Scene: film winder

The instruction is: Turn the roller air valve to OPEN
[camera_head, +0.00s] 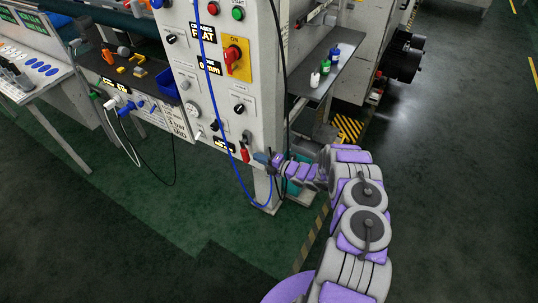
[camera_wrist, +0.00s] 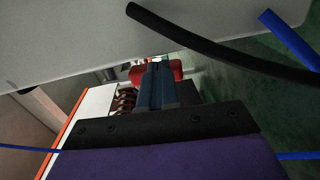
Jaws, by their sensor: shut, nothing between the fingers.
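A small red handle (camera_head: 244,154) hangs near the lower right corner of the grey machine panel, below a dark fitting (camera_head: 246,137); it looks like the roller air valve. My gripper (camera_head: 264,158) is just right of the handle, at the panel's edge. In the wrist view my dark blue fingers (camera_wrist: 155,88) are together and empty. A red part (camera_wrist: 177,69), likely the same handle, shows on both sides of the fingertips, which hide its middle. I cannot tell whether they touch it. The valve's OPEN marking is not readable.
A blue hose (camera_head: 222,110) hangs down the panel and loops below my gripper. A black cable (camera_wrist: 220,45) crosses close by in the wrist view. A red rotary switch (camera_head: 232,56) sits higher on the panel. A shelf with bottles (camera_head: 325,66) is at right. The right floor is clear.

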